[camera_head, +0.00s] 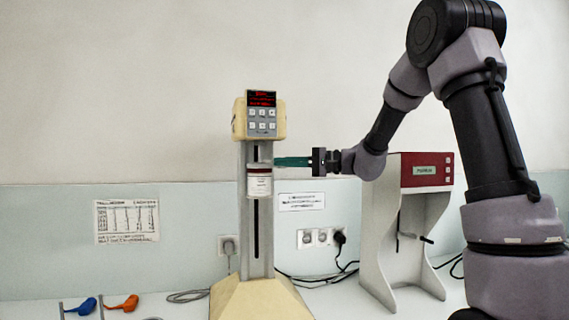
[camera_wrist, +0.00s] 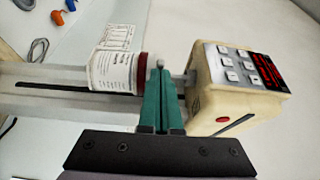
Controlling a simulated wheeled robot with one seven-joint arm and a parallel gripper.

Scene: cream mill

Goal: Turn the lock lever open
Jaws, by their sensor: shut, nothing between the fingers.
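The cream mill (camera_head: 265,119) stands upright on the bench, with a cream head, a red display and a grey column. A white jar (camera_head: 259,185) with a dark red lid sits against the column below the head. My gripper (camera_head: 280,162) reaches in from the right, with shut green fingers between lid and head. In the wrist view the fingertips (camera_wrist: 161,68) lie beside the lid of the jar (camera_wrist: 118,70), close to the head (camera_wrist: 240,80). Whether they touch is unclear. I cannot clearly pick out the lock lever; the fingers may hide it.
A red-topped grey machine (camera_head: 426,170) stands at the right behind my arm. Blue (camera_head: 82,306) and orange (camera_head: 124,303) objects lie at the front left. Wall sockets (camera_head: 318,238) and cables are behind the mill. The air left of the mill is clear.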

